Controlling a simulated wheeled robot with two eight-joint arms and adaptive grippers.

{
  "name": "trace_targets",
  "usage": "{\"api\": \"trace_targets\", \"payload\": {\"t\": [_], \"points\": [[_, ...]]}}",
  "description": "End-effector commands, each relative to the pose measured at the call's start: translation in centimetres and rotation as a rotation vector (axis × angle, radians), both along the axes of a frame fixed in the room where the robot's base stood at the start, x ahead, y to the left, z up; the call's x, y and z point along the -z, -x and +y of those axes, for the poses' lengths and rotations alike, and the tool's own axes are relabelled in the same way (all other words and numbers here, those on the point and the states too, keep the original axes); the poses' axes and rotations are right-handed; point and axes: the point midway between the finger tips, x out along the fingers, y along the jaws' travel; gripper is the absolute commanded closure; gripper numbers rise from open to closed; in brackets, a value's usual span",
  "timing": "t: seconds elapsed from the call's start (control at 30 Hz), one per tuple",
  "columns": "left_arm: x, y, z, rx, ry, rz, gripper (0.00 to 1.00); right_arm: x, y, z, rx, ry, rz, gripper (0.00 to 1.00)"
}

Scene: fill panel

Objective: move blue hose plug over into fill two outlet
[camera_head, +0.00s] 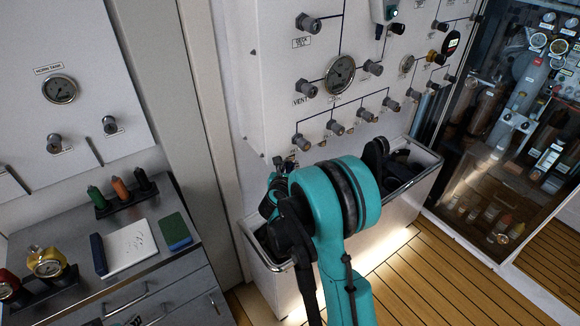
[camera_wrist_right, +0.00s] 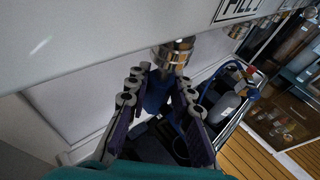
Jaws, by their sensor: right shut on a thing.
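My right gripper (camera_wrist_right: 160,88) has its two fingers closed around a blue hose plug (camera_wrist_right: 157,95) in the wrist view. The plug stands close below a metal fitting (camera_wrist_right: 174,52) on the white panel; I cannot tell whether they are joined. In the head view the right gripper (camera_head: 277,190) is at the panel's lower left edge, mostly hidden by my teal arm, and the plug cannot be made out. A row of grey outlets (camera_head: 337,128) runs along the lower panel (camera_head: 275,60). Their small labels are unreadable, so I cannot tell which is fill two. My left gripper is not in view.
A metal trough (camera_head: 412,182) stands below the panel, with dark items inside. A blue hose (camera_wrist_right: 215,75) loops there in the wrist view. A glass cabinet (camera_head: 470,190) stands right. Wooden floor (camera_head: 430,280) is clear.

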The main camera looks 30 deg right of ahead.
Motion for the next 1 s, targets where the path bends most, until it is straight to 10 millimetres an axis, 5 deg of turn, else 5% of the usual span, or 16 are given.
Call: {"api": "trace_targets", "payload": {"t": [0.6, 1.0], "points": [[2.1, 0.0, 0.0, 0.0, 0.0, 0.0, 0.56, 2.7, 0.0, 0.0, 0.0, 0.001, 0.0, 1.0], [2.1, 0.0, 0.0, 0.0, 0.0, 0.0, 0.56, 2.8, 0.0, 0.0, 0.0, 0.001, 0.0, 1.0]]}}
